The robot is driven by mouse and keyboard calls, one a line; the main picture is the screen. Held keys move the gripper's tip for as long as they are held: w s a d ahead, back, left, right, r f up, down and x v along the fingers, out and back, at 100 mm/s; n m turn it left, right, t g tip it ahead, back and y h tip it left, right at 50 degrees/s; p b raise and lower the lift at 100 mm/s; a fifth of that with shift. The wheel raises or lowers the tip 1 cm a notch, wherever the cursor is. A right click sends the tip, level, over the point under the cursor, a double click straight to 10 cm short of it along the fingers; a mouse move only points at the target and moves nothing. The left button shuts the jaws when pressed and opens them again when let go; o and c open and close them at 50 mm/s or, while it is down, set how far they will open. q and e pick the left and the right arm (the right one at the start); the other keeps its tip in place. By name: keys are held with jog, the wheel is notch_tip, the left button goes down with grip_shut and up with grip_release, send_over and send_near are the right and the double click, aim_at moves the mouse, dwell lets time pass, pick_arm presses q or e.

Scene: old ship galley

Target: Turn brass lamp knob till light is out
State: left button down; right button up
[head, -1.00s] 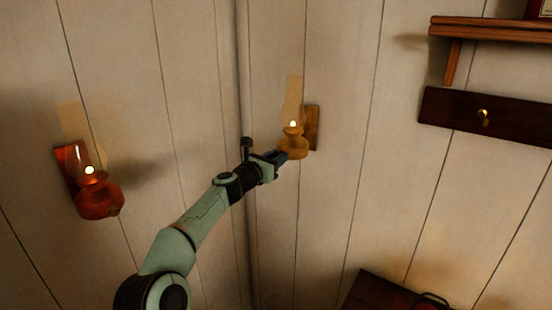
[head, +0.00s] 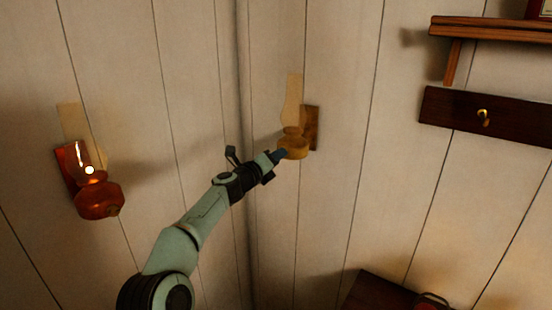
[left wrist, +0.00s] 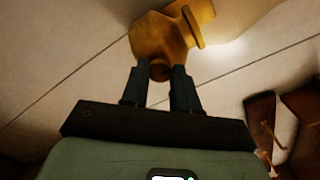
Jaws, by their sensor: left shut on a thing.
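The brass lamp (head: 294,148) hangs on a wooden wall plate right of the room's corner. Its glass chimney shows no flame, and its burner is dark. My left gripper (head: 280,155) reaches the lamp's base from the lower left. In the left wrist view the brass lamp (left wrist: 170,35) is at the top, and the gripper (left wrist: 160,80) has its two dark fingers shut on the small round knob (left wrist: 159,71) on the base. The fingers hide the knob in the head view. My right gripper is not in view.
A red lamp (head: 98,198) with a lit flame hangs on the left wall, clear of my arm. A wooden shelf (head: 490,31) and a dark board with a brass hook (head: 483,117) are at the right. A dark wooden surface (head: 375,291) is below.

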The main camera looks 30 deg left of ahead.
pick_arm(q)
jog(key=shift+r+n, duration=0.1)
jog(key=shift+n, duration=0.6)
jog(key=c, duration=0.8)
grip_release()
jog(key=shift+c, duration=0.2)
jog(key=s+a+b, duration=0.1)
jog(key=s+b, duration=0.3)
jog(key=s, duration=0.9)
jog(key=shift+s+b, duration=0.15)
jog(key=shift+b, duration=0.15)
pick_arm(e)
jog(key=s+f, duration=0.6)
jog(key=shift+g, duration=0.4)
